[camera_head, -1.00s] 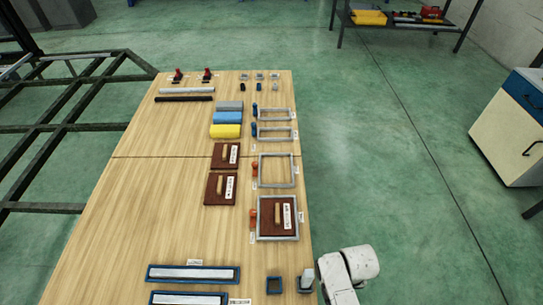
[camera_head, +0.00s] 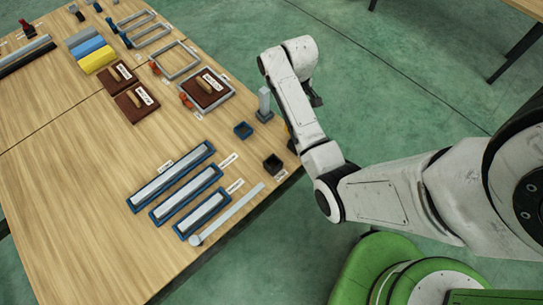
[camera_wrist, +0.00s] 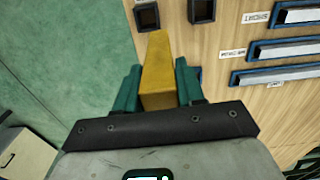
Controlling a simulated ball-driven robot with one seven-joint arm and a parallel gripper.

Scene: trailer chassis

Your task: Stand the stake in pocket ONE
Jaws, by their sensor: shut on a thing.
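In the wrist view my gripper (camera_wrist: 159,82) has its teal fingers closed on a yellow, square-sided stake (camera_wrist: 158,55), which points up the picture. Two dark square pockets (camera_wrist: 147,15) and (camera_wrist: 201,10) show beyond its end, apart from it. In the head view my arm hides most of the gripper and stake. I cannot read which pocket is ONE.
Several blue trays with pale bars (camera_head: 172,175) lie left of the pockets. A flat grey bar with a round end (camera_head: 228,213) lies at the table's near edge. Brown handled boards (camera_head: 137,102) and grey frames (camera_head: 208,90) are farther back.

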